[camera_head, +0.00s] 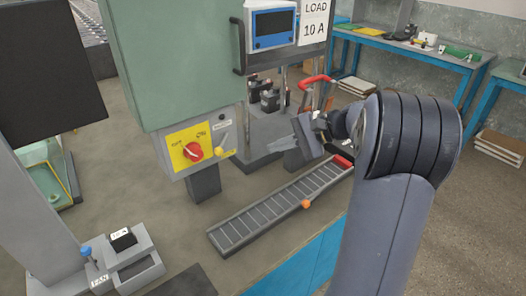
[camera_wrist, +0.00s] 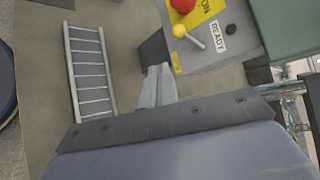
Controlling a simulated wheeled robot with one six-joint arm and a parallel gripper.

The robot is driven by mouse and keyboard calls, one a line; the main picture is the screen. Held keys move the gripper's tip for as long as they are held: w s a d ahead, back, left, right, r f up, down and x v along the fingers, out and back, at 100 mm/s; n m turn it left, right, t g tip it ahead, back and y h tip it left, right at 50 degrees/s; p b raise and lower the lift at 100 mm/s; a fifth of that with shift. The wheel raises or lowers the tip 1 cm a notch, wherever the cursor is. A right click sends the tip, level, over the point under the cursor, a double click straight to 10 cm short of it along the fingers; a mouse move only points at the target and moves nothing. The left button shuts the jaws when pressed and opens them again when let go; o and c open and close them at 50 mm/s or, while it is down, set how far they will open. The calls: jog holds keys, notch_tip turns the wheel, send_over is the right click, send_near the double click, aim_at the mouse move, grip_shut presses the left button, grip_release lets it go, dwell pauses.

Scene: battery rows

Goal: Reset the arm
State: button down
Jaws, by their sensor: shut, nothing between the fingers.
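My gripper (camera_head: 277,145) is at the end of my grey arm, near the centre of the head view. It points left toward the front of the green cabinet (camera_head: 177,60). In the wrist view my gripper (camera_wrist: 157,72) shows at the centre with its fingers together. It is shut and holds nothing. A long grey slatted tray (camera_head: 250,226) lies below it, and the tray also shows at the left of the wrist view (camera_wrist: 72,75).
The cabinet carries a yellow panel with a red rotary knob (camera_head: 193,151) and a yellow-tipped lever (camera_head: 219,139). A small block fixture (camera_head: 125,248) is at lower left. Blue workbenches (camera_head: 400,44) stand at the back.

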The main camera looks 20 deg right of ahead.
jog(key=shift+s+d+r, duration=0.25)
jog(key=shift+d+r, duration=0.1)
jog(key=shift+d, duration=0.2)
